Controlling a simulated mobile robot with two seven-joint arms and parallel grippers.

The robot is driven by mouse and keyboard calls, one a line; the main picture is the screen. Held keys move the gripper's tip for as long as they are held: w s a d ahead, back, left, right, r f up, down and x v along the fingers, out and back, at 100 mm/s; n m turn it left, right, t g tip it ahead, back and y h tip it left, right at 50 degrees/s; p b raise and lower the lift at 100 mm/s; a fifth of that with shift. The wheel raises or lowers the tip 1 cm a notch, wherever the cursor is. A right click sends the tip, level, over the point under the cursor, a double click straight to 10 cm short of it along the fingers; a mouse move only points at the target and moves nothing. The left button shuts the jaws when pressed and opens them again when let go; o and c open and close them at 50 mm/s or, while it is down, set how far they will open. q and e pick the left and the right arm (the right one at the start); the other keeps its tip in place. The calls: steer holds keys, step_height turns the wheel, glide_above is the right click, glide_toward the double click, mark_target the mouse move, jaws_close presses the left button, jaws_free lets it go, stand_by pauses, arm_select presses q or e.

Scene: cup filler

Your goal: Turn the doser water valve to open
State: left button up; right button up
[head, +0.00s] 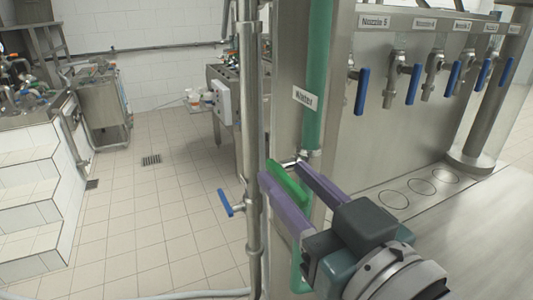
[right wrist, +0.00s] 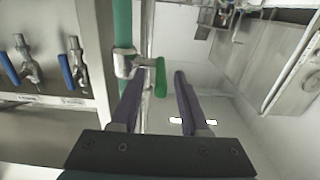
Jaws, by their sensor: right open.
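The water valve is on a green pipe (head: 318,70) bearing a "Water" label (head: 305,97). Its green handle (head: 288,187) lies between the purple fingers of my right gripper (head: 282,172). In the right wrist view the green handle (right wrist: 160,78) shows between the two fingertips of the right gripper (right wrist: 156,80), with a gap to the right finger. The silver valve body (right wrist: 124,62) sits to the handle's left there. My right gripper is open; contact with the handle cannot be told. My left gripper is not in view.
Several blue-handled nozzle valves (head: 363,90) line the steel panel at right. A vertical steel pipe (head: 250,120) with a blue-handled valve (head: 226,203) stands just left of my gripper. White tiled steps (head: 30,200) are at far left. The tiled floor between is mostly clear.

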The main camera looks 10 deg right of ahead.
steer(key=shift+c, duration=0.2)
jaws_close()
stand_by(1.2)
